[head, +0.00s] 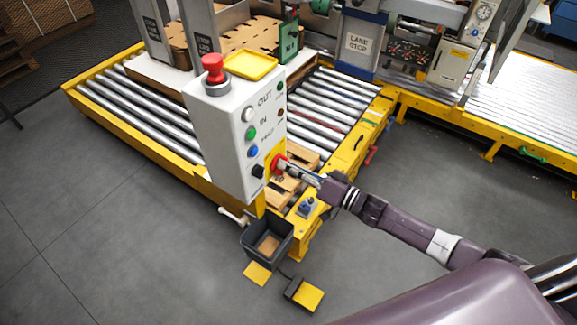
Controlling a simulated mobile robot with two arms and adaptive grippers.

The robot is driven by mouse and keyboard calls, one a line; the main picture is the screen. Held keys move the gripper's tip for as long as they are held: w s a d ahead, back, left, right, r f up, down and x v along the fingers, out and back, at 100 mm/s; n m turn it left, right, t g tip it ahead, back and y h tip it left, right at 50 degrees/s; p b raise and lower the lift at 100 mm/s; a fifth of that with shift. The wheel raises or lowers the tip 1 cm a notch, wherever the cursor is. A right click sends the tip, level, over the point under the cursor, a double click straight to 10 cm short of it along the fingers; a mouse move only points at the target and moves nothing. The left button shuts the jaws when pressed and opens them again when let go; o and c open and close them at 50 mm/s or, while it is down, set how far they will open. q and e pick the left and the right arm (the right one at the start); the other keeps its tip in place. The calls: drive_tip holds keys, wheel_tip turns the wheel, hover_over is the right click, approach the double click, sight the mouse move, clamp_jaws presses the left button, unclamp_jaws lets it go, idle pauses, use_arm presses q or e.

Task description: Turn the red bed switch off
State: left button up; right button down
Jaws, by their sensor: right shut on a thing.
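The red bed switch (276,163) sits on a yellow plate low on the right face of a white control box. My right gripper (285,167) reaches in from the right and is shut on the red switch. The gripper's fingers partly hide the switch, and I cannot tell which way it points. A black knob (258,171) sits just left of the yellow plate. My left gripper is not in view.
The control box (222,130) carries a red mushroom button (213,68) on top and several coloured buttons. A yellow tray (251,65) lies behind it. Roller conveyors fill the back. A dark bin (247,238) and a pedal (304,293) stand on the floor below.

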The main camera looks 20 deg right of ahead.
drive_tip(key=n+b, duration=0.1)
drive_tip(key=n, duration=0.4)
drive_tip(key=n+b, duration=0.1)
drive_tip(key=n, duration=0.5)
drive_tip(key=n+b, duration=0.2)
drive_tip(key=n, duration=0.4)
drive_tip(key=shift+s+a+f, duration=0.1)
drive_tip(key=shift+s+a, duration=0.2)
drive_tip(key=shift+n, duration=0.4)
drive_tip(key=c, duration=2)
unclamp_jaws()
drive_tip(key=shift+o, duration=0.2)
